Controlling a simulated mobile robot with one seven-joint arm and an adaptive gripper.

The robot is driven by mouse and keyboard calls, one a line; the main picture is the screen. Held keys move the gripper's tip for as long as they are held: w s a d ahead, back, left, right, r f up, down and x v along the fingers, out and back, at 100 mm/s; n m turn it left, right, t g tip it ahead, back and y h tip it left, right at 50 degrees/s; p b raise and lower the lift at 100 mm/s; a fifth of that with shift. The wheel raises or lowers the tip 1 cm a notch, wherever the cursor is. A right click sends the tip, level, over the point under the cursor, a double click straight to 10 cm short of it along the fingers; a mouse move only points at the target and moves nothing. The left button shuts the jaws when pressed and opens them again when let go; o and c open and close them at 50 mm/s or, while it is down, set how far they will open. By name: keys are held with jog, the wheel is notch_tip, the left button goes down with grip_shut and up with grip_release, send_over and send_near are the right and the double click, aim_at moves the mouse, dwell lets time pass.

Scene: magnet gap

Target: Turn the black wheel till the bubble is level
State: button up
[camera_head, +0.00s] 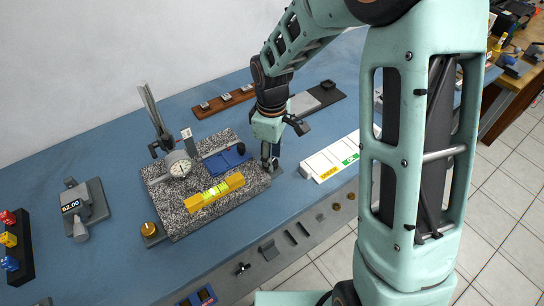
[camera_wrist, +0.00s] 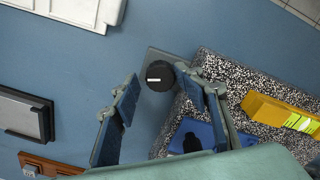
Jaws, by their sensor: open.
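The black wheel (camera_wrist: 158,76) has a white mark on its top and sits on a small grey plate at the corner of the speckled granite plate (camera_wrist: 240,70). In the head view my gripper hides most of it. My gripper (camera_wrist: 156,80) is open and empty, with one blue-padded finger on each side of the wheel in the wrist view; I cannot tell whether they touch it. In the head view my gripper (camera_head: 270,160) points down at the granite plate's right corner. The yellow level (camera_head: 205,197) lies on the granite plate; its green vial shows, but the bubble's position is too small to read.
A dial gauge (camera_head: 179,166) on a stand and a blue block (camera_head: 225,161) sit on the granite plate. A brass knob (camera_head: 149,229) is at its front left corner. A white tray (camera_head: 333,156) stands right of my gripper. Blue table (camera_head: 110,260) is bare in front.

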jog(key=shift+r, duration=4)
